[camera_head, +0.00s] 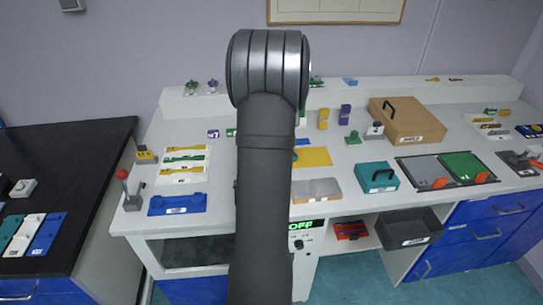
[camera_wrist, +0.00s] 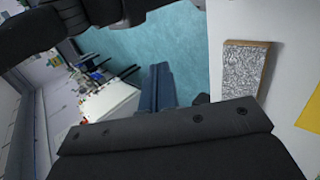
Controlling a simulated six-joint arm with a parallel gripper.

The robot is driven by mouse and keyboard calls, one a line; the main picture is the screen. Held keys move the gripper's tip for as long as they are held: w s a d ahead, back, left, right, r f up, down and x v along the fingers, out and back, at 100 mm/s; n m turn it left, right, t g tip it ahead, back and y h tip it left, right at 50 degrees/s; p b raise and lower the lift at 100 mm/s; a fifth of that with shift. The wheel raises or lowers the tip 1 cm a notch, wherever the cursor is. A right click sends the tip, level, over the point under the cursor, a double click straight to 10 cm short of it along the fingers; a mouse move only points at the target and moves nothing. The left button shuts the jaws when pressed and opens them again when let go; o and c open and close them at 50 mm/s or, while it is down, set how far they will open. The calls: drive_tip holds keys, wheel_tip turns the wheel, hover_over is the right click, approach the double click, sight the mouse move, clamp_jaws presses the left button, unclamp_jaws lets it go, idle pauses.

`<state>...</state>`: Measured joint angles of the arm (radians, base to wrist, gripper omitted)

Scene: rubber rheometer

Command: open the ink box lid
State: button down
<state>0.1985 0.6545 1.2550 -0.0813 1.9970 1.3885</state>
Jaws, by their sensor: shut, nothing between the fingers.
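A teal box (camera_head: 377,177) with a dark handle on its lid stands on the white bench right of centre, and its lid looks closed. Its label is too small to read, so I cannot tell for sure that it is the ink box. A larger brown box (camera_head: 408,120) with a black handle, also closed, stands behind it. My gripper (camera_wrist: 160,68) shows in the wrist view with its fingers together and empty, over the floor beside the bench edge. In the head view my arm hides it. Neither box is clear in the wrist view.
A speckled grey slab (camera_wrist: 243,68) lies near the bench edge. A grey and green tray (camera_head: 447,169) is right of the teal box. A dark open bin (camera_head: 408,228) sits below the bench top. A blue block (camera_head: 177,204) is at left.

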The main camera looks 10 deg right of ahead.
drive_tip(key=s+f+m+t+y, duration=0.5)
drive_tip(key=f+m+t+y, duration=0.1)
drive_tip(key=m+t, duration=0.6)
drive_tip(key=s+f+m+t+y, duration=0.55)
drive_tip(key=m+t, duration=0.45)
drive_tip(key=m, duration=0.5)
drive_tip(key=x, duration=1.1)
drive_tip(key=shift+w+a+f, duration=0.15)
drive_tip(key=shift+a+f, duration=0.1)
drive_tip(key=shift+w+d, duration=0.15)
drive_tip(key=shift+w, duration=1.7)
drive_tip(key=shift+w+r, duration=0.1)
drive_tip(key=shift+r, duration=0.05)
